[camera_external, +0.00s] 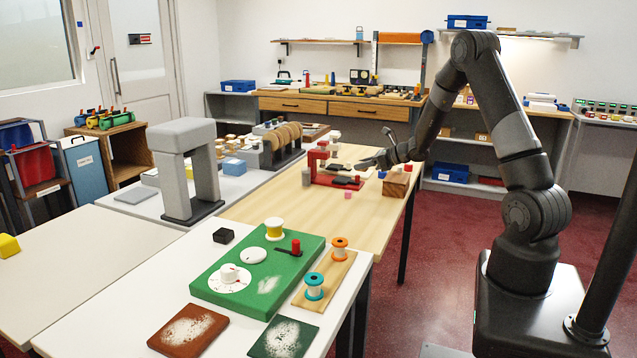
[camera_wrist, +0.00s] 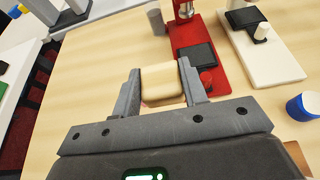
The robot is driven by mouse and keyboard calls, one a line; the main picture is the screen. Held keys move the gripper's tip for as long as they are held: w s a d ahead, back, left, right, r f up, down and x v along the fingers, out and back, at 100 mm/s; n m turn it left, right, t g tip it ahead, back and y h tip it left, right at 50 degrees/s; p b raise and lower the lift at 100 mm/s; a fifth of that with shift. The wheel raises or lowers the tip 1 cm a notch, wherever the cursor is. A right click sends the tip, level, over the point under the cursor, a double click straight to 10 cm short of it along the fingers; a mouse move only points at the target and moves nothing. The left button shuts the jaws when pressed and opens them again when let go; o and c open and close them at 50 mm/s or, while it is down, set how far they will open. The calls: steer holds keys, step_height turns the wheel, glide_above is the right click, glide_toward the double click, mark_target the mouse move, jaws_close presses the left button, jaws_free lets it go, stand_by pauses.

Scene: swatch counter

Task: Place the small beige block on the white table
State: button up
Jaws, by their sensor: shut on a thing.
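The small beige block (camera_wrist: 160,90) is between the two fingers of my gripper (camera_wrist: 160,82), which is shut on it. In the outside view my gripper (camera_external: 374,160) is over the wooden table (camera_external: 270,205), beside the red device; I cannot make out the block there. A white table (camera_external: 122,268) carries the green board at the front. Another white surface (camera_external: 150,207), under the grey arch, lies to the left of the wooden table.
The red device (camera_wrist: 184,38), a white device (camera_wrist: 285,68), a grey cylinder (camera_wrist: 155,21) and a blue cup (camera_wrist: 302,107) are near my gripper. The green board (camera_external: 215,262) bears knobs and a spool. The grey arch (camera_external: 203,165) stands tall.

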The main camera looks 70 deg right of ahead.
steer(key=w+a+r+n+y, duration=0.1)
steer(key=w+a+y, duration=0.1)
steer(key=a, duration=1.6)
steer(key=w+a+r+n+y, duration=0.1)
steer(key=w+a+n+y, duration=0.1)
steer(key=a, duration=1.7)
steer(key=shift+w+r+g, duration=0.35)
steer(key=shift+w+g, duration=0.05)
steer(key=shift+w, duration=0.25)
steer(key=shift+n, duration=0.3)
